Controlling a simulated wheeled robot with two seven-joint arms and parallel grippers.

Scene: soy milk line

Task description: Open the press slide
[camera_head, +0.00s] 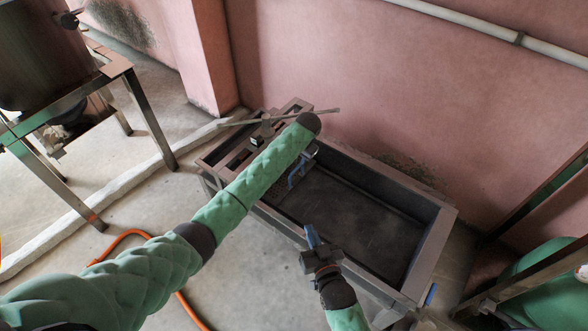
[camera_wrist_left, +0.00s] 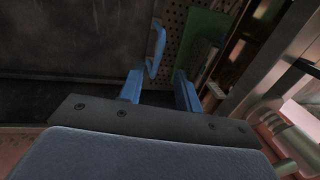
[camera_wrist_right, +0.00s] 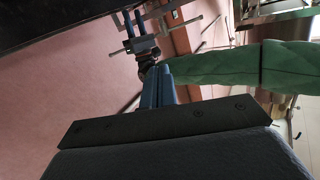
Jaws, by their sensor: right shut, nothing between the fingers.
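The press (camera_head: 262,135) stands at the left end of a dark rectangular metal trough, partly hidden behind my left arm. A curved blue handle (camera_wrist_left: 155,48) shows in the left wrist view beside a perforated plate (camera_wrist_left: 178,40) and a green panel (camera_wrist_left: 205,35). My left gripper (camera_wrist_left: 160,92) is open, its two blue fingers apart. The handle is just ahead of them, closer to the left finger; I cannot tell whether they touch. In the head view, the left gripper (camera_head: 303,160) is at the press's inner side. My right gripper (camera_head: 311,236) is shut and empty above the trough's near edge.
The trough (camera_head: 432,250) has a wide rim and an empty dark floor. A pink wall (camera_head: 370,80) rises behind it. A metal stand (camera_head: 150,110) with a large vessel is at upper left. An orange hose (camera_head: 125,235) lies on the floor. Green equipment (camera_head: 545,285) is at lower right.

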